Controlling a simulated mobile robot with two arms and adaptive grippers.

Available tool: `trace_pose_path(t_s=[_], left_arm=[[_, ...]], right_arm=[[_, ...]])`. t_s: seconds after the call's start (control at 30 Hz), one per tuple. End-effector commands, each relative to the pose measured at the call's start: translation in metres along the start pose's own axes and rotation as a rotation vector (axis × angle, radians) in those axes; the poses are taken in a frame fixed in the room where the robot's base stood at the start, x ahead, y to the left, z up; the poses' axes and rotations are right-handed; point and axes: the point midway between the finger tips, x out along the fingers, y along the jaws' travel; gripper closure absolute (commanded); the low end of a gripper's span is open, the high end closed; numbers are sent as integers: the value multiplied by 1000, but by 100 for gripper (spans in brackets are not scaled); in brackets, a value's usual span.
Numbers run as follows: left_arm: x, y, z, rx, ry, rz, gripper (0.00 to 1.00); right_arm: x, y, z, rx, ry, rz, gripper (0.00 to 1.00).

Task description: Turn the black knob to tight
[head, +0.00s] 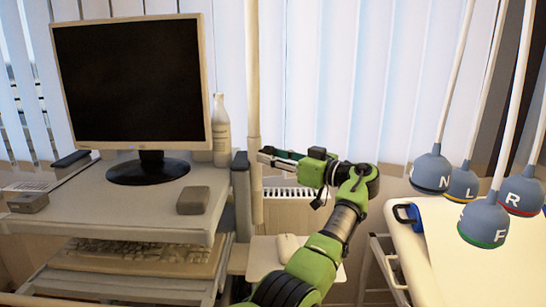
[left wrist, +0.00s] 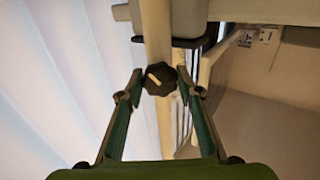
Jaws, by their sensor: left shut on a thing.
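The black knob (left wrist: 158,79) is a dark, faceted knob with a pale bar across its face, mounted on a cream upright pole (left wrist: 156,30). The pale bar is slanted. My left gripper (left wrist: 159,86) has one green-lined finger on each side of the knob and is shut on it. In the head view my left gripper (head: 266,155) reaches left to the pole (head: 254,100) beside the computer cart. I cannot make out the knob there. No marking that reads tight is legible. My right gripper is not in view.
A cart (head: 110,210) with a monitor (head: 130,85), a white bottle (head: 221,130) and a keyboard (head: 140,256) stands left of the pole. A radiator (head: 288,194) is behind my arm. Several hanging lettered electrodes (head: 484,222) and a white-topped trolley (head: 450,270) are at the right.

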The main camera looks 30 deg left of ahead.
Motion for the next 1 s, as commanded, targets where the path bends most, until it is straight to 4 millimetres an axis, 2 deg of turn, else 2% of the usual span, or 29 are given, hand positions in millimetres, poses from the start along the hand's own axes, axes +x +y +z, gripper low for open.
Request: trace_pose_path(t_s=[0.37,0.67,1.0], left_arm=[[0,0,0,128,1,-1,89],[0,-1,-2,389,1,0,89],[0,0,-4,712,2,1,89]], right_arm=[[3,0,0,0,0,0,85],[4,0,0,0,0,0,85],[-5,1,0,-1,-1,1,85]])
